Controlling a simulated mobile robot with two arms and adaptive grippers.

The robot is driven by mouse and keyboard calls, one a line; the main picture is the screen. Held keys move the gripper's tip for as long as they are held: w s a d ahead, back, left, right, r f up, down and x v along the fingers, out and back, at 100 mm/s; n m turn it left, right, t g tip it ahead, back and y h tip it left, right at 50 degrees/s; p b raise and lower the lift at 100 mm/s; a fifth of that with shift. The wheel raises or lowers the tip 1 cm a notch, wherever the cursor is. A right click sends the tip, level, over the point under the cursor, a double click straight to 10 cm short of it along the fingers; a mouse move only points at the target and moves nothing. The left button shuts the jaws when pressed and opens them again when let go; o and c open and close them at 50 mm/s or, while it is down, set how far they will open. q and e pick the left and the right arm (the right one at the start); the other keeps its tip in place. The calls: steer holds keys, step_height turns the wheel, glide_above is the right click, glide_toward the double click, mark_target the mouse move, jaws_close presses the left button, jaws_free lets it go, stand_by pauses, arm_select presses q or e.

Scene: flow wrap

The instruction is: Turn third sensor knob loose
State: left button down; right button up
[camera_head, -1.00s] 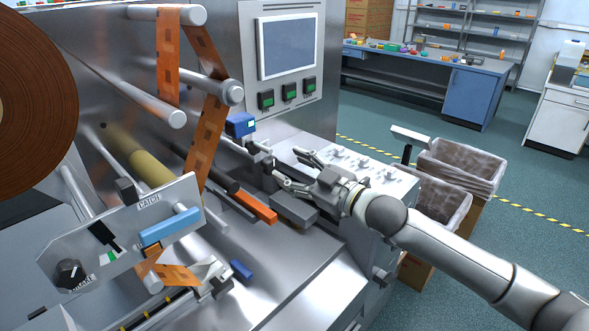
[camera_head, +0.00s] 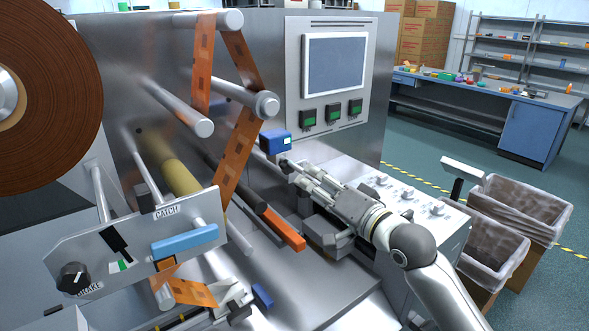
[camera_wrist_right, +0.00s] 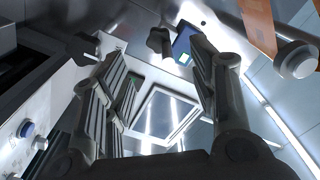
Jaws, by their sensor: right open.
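A blue sensor box (camera_head: 275,142) with a small lit face sits on the machine beside the orange film. A dark lobed knob (camera_wrist_right: 158,40) is next to the blue sensor in the right wrist view, on a metal bracket. My right gripper (camera_head: 293,174) is just below and to the right of the sensor in the head view, its fingers pointing toward it. In the right wrist view its fingers (camera_wrist_right: 158,58) are apart with nothing held, and the knob shows beyond the gap between their tips. Contact with the knob cannot be told. My left gripper is out of view.
Orange film (camera_head: 237,145) runs over rollers close to the left of the sensor. A dark bar with an orange end (camera_head: 285,230) lies below my gripper. The screen panel (camera_head: 336,65) stands behind. A panel with several knobs (camera_head: 408,198) is to the right.

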mark_target(290, 168)
steer(key=p+x, duration=0.2)
steer(key=x, duration=0.5)
steer(key=shift+w+a, duration=0.15)
steer(key=shift+w+a+f, duration=0.1)
steer(key=shift+w+a, duration=0.2)
steer(key=shift+w, duration=0.25)
steer(key=c, duration=1)
steer(key=shift+c, duration=0.2)
steer(key=n, duration=0.4)
steer(key=shift+n, duration=2.1)
